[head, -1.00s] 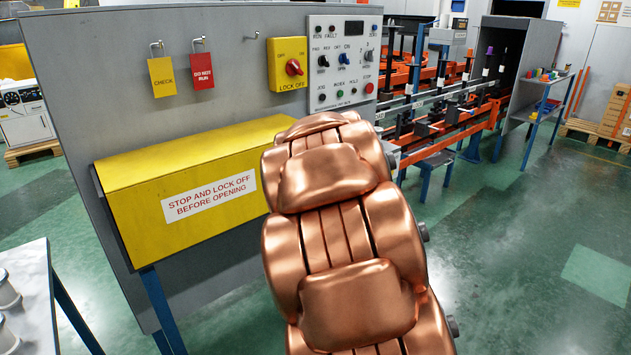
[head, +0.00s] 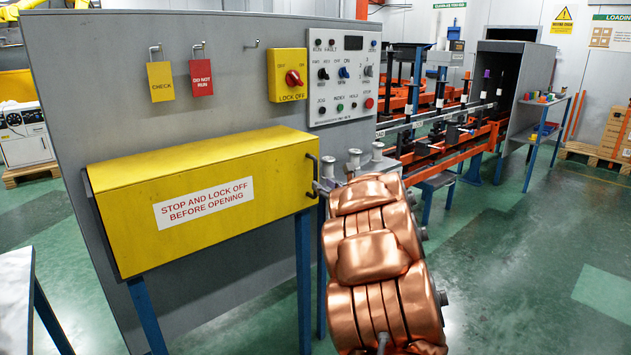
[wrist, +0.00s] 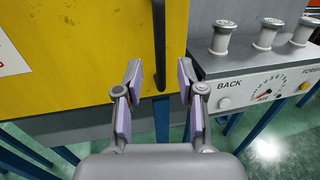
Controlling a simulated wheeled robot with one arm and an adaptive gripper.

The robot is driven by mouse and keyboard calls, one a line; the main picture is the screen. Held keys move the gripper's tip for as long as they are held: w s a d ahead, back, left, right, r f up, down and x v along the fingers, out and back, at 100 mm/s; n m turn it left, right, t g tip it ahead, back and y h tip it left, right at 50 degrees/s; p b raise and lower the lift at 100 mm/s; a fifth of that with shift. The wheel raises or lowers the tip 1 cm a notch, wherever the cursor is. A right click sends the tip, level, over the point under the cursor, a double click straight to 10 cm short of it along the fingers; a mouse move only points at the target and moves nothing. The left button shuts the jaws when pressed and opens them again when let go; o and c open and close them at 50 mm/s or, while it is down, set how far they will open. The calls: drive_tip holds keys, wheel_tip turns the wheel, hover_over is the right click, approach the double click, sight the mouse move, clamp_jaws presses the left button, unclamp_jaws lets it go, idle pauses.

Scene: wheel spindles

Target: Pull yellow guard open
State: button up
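The yellow guard (head: 205,185) is a long box cover on the grey panel, closed, with a "STOP AND LOCK OFF BEFORE OPENING" label. Its dark bar handle (head: 312,176) stands upright at the guard's right end. In the wrist view the handle (wrist: 159,45) hangs ahead of my gripper (wrist: 158,85), its lower end between the two fingertips or just beyond them; I cannot tell the depth. The fingers are spread apart and do not touch the handle in view. In the head view my copper-coloured arm hides most of the gripper.
The lock-off switch (head: 289,76) and control panel (head: 345,72) are above the guard. A small box marked BACK (wrist: 255,85) carries white spools right of the handle. A white table (head: 15,300) stands at the left. Green floor is open at the right.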

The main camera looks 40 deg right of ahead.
sight(315, 193)
drive_tip(key=shift+x, duration=3)
clamp_jaws()
